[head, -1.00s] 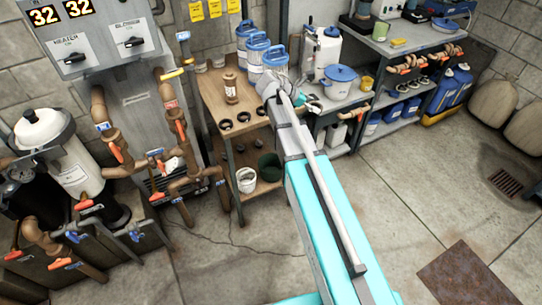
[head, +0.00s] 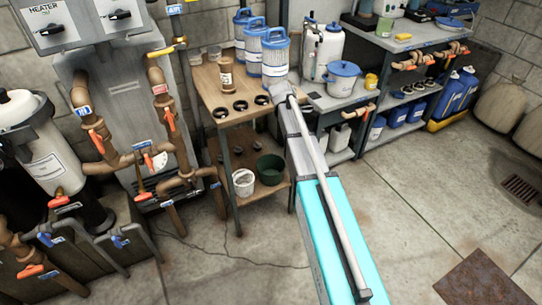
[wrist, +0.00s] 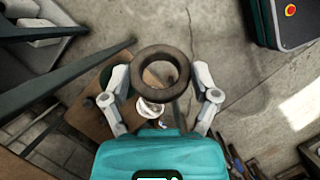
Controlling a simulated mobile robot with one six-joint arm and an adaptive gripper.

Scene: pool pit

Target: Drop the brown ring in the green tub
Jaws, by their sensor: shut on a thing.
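The brown ring (wrist: 160,53) is held in my gripper (wrist: 161,78) in the wrist view, its flat face toward the camera. The fingers press on its left and right sides. In the head view my arm hides the ring and fingers. The green tub (head: 270,166) stands on the lower shelf of the wooden bench, right of a white tub (head: 243,181). In the wrist view, a dark green patch by the left finger may be the green tub, but I cannot be sure.
Bench legs flank the lower shelf. Pipes (head: 165,125) stand at left and a shelf unit (head: 362,100) at right.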

